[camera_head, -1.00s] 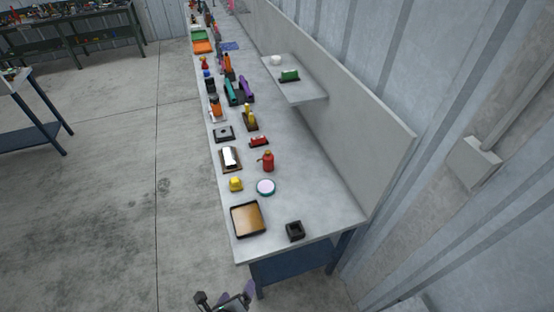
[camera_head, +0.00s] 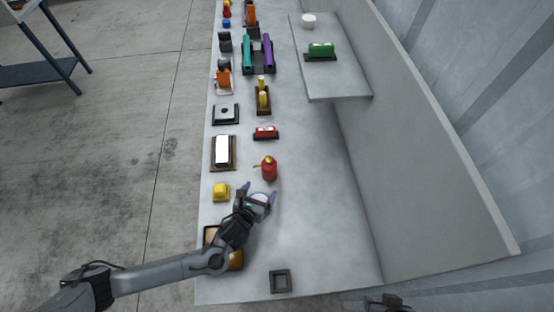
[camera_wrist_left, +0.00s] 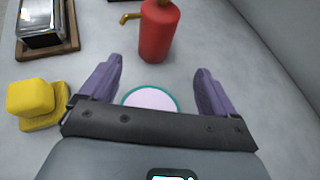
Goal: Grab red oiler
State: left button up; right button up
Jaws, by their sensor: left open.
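The red oiler (camera_head: 269,169) stands upright on the long grey bench, with a yellowish spout pointing to the left. It also shows in the left wrist view (camera_wrist_left: 159,32), beyond the fingertips and roughly between them. My left gripper (camera_head: 259,189) is open, its purple fingers spread and empty, just on the near side of the oiler and apart from it. The left wrist view shows both fingers (camera_wrist_left: 157,75) with a gap between them. At the bottom edge of the head view a dark piece shows, possibly part of my right arm; no right fingers can be made out.
A round white disc with a teal rim (camera_wrist_left: 150,100) lies under the left gripper. A yellow block (camera_head: 221,192) sits to the left. A red item (camera_head: 265,132) and a white item on a brown base (camera_head: 222,151) lie beyond. Bench right of the oiler is clear up to the wall panel.

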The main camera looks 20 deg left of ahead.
aim_at(269, 168)
pick_arm(q)
jog(key=shift+w+a+b, duration=0.3)
jog(key=shift+a+b, duration=0.1)
jog(key=shift+a, duration=0.05)
jog(key=shift+t, duration=0.3)
jog(key=x, duration=0.2)
jog(key=r+x, duration=0.1)
jog(key=x, duration=0.2)
jog(key=shift+w+d+b, duration=0.1)
jog(key=shift+w+b, duration=0.05)
jog(key=shift+b, duration=0.15)
jog(key=shift+x, duration=3.15)
jog(key=shift+r, duration=0.15)
pick_arm(e)
jog(key=f, duration=0.1)
jog(key=s+f, duration=0.1)
jog(key=f, duration=0.1)
jog(key=shift+s, duration=0.2)
pick_arm(q)
jog(key=c, duration=1.1)
